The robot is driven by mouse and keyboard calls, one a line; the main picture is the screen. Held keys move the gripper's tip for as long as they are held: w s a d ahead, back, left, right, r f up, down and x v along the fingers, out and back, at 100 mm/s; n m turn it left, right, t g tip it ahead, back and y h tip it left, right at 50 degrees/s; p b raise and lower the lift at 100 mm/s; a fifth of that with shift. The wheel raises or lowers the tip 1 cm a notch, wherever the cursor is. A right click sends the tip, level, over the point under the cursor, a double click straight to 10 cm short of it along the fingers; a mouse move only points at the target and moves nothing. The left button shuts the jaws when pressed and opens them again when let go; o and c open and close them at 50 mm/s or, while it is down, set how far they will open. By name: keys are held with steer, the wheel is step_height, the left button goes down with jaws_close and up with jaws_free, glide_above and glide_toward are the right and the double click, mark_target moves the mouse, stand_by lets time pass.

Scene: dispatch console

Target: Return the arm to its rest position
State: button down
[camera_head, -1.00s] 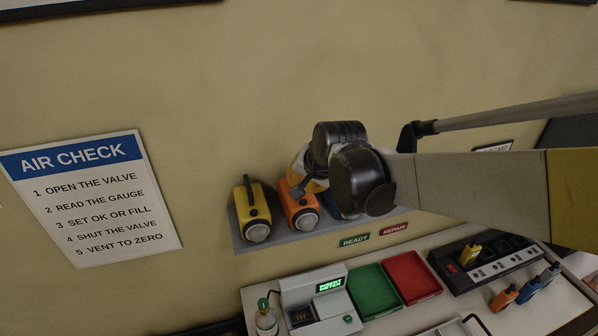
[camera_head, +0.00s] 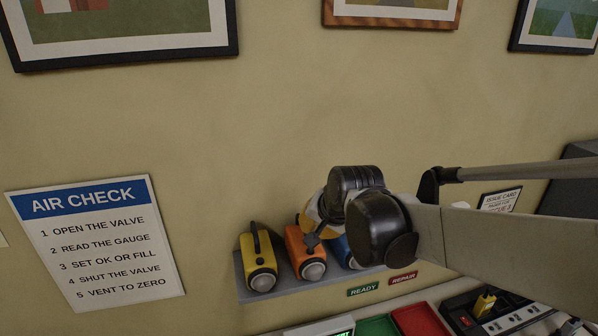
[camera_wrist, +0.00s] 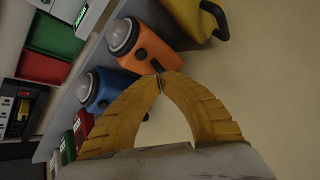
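My gripper (camera_wrist: 158,80) shows in the wrist view as two curved yellow fingers with their tips together and nothing visible between them. The tips overlap the orange lamp (camera_wrist: 150,52) in that view; I cannot tell the distance between them. In the head view my arm reaches in from the right, and its dark wrist joints hide most of the gripper. It is in front of the shelf (camera_head: 283,290) with a yellow lamp (camera_head: 259,262), the orange lamp (camera_head: 304,252) and a partly hidden blue lamp (camera_head: 345,252). The blue lamp shows in the wrist view (camera_wrist: 106,88).
An air check sign (camera_head: 97,240) and framed pictures (camera_head: 120,30) hang on the wall. Below the shelf are a green tray (camera_head: 377,328), a red tray (camera_head: 420,320) and a dark charger unit (camera_head: 497,310) with a yellow device. The wall above the shelf is clear.

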steer(key=s+d+f+n+h+b, duration=0.1)
steer(key=s+d+f+b, duration=0.3)
steer(key=s+f+b, duration=0.3)
steer(key=s+d+f+n+b, duration=0.2)
steer(key=s+d+f+b, duration=0.3)
steer(key=f+b, duration=1.2)
steer(key=s+d+f+n+h+b, duration=0.1)
steer(key=s+d+f+b, duration=0.4)
steer(key=s+f+b, duration=0.5)
step_height(320, 180, down, 5)
steer(key=shift+s+d+f+n+h+b, duration=0.2)
steer(key=shift+s+n+h+b, duration=0.15)
steer(key=shift+b, duration=0.8)
